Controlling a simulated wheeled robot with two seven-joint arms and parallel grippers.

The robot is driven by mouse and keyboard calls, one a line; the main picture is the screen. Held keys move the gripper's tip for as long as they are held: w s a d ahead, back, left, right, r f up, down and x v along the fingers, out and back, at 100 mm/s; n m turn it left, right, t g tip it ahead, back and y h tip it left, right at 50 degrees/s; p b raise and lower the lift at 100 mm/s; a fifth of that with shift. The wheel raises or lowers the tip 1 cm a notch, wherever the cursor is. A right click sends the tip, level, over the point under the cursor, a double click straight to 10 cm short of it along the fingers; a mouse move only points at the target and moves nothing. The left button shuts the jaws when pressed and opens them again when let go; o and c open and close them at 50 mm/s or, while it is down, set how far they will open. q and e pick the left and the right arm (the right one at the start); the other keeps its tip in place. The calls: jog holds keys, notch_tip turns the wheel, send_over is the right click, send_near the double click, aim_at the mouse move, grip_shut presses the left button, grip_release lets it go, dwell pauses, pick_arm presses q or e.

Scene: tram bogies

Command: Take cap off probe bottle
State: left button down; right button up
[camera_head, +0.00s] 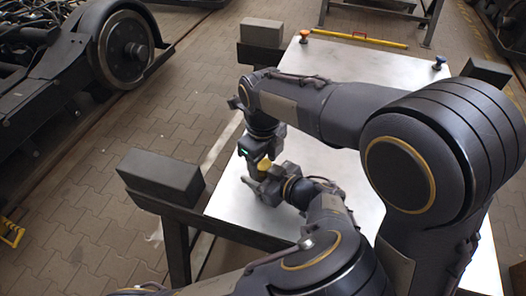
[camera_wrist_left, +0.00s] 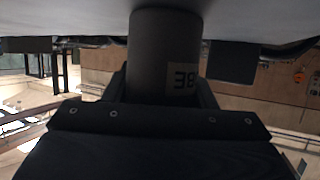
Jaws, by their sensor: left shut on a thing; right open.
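In the head view my left gripper (camera_head: 263,184) is low over the pale table, and the bottle is mostly hidden there. A small yellow piece (camera_head: 264,163), perhaps the cap, shows between the two grippers. My right gripper (camera_head: 259,158) is open and points down right at the yellow piece. Whether its fingers touch it I cannot tell.
The pale table top (camera_head: 325,165) is largely clear. An orange-topped knob (camera_head: 304,36), a blue-topped knob (camera_head: 439,62) and a yellow bar (camera_head: 360,39) are at its far side. Dark blocks (camera_head: 160,174) stand along its edges. A wheeled bogie (camera_head: 125,50) is at left.

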jog(key=shift+f, duration=0.1)
jog(key=c, duration=1)
jog(key=n, duration=0.3)
jog(key=o, duration=1.1)
